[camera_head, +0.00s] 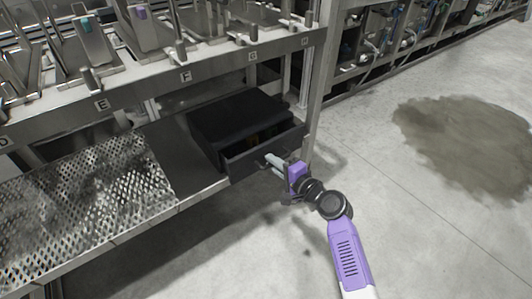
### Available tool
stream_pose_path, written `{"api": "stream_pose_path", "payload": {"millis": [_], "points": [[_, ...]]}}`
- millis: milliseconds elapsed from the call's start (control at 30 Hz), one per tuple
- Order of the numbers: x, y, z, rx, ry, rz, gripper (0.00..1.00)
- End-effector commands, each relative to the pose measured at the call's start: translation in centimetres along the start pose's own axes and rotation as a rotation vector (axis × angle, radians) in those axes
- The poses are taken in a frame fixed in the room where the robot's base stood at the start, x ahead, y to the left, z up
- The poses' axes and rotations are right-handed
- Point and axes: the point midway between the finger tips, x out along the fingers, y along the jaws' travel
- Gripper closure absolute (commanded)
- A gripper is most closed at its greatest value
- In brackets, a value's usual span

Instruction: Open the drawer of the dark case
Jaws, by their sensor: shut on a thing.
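The dark case (240,116) sits on the low shelf at the right end of the rack. Its drawer (245,159) is partly pulled out toward the front, and a gap shows between its front panel and the case body. Inside the drawer there is something faintly yellowish, too dark to make out. My gripper (275,161) is at the right part of the drawer front, with its pale fingers shut on the drawer handle (260,163). The fingers hide much of the handle.
A metal post (318,85) stands just right of the case. The perforated shelf (90,195) extends to the left. An upper rail (215,62) with lettered labels runs above the case. The floor in front is clear, with a dark stain (465,145) at the right.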

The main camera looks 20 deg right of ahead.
Motion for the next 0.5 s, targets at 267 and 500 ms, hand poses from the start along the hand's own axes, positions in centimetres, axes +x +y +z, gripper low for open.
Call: {"api": "stream_pose_path", "payload": {"millis": [267, 500], "points": [[-6.7, 1.6, -0.2, 0.002, 0.005, 0.006, 1.0], [-9.5, 2.2, -0.1, 0.001, 0.004, 0.004, 1.0]]}}
